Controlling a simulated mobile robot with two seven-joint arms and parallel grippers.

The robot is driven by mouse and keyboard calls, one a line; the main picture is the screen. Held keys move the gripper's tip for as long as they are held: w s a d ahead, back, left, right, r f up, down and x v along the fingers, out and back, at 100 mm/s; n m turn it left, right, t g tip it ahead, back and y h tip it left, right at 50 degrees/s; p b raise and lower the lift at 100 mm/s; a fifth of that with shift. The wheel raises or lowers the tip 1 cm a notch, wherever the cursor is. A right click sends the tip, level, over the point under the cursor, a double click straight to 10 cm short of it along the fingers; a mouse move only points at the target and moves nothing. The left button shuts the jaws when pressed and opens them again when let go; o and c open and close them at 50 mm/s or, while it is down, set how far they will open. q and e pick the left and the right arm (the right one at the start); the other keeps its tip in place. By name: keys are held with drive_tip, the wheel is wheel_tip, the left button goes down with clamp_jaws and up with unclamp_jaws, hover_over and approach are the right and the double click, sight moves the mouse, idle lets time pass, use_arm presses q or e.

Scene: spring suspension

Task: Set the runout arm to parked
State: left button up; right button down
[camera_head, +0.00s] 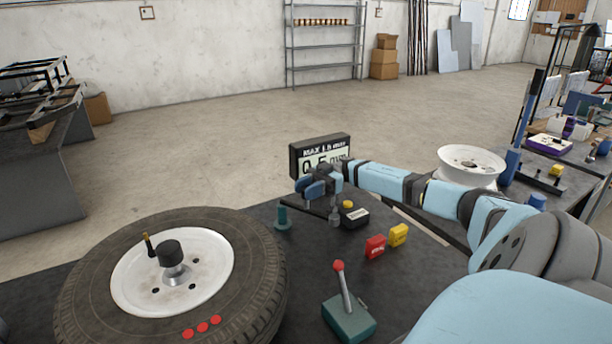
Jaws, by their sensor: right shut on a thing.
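My right gripper (312,189) reaches in from the right and is just in front of the display. Its jaws are shut on a small part that I take to be the runout arm; the fingers hide most of it. A thin dark bar (316,212) shows just below the fingers, near a short teal post (283,218). The wheel with its tyre (85,290) lies flat at the lower left, clear of the gripper. The display (308,149) shows a MAX line and a large mm reading, partly covered by my gripper. My left gripper is out of view.
A red-knobbed lever on a teal base (350,318) stands at the table front. A red block (375,246), a yellow block (398,235) and a black box with a yellow button (354,217) sit nearby. A white rim (472,160) is beyond my right arm.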

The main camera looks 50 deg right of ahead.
drive_tip(key=c, duration=0.8)
unclamp_jaws()
wheel_tip(320, 180, up, 20)
drive_tip(key=shift+p, duration=0.5)
